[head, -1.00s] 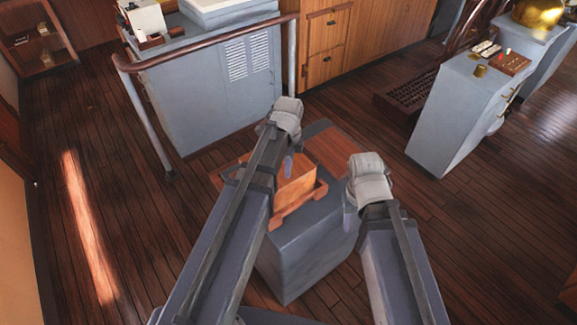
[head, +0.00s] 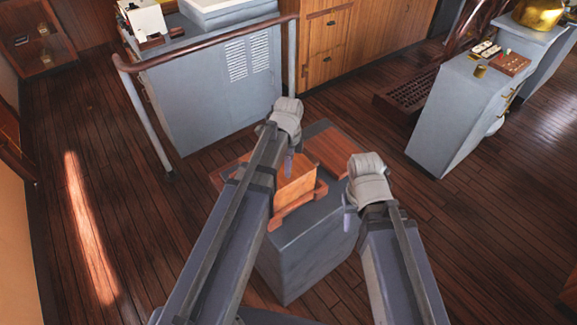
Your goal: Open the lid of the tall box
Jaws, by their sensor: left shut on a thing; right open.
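The tall box (head: 297,187), orange-brown wood on a wooden base, stands on a grey pedestal (head: 312,245) in the middle of the head view. My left forearm and wrist cover its left and back parts. My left gripper (head: 289,163) points down at the top of the box and is shut, seemingly on the lid; the exact contact and how far the lid is raised are hidden. My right gripper (head: 350,218) is open and empty, to the right of the box and apart from it.
A flat reddish-brown wooden piece (head: 333,150) lies on the pedestal behind the box. A grey cabinet with a handrail (head: 205,57) stands behind left. A grey console (head: 462,110) stands at right. The plank floor around the pedestal is clear.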

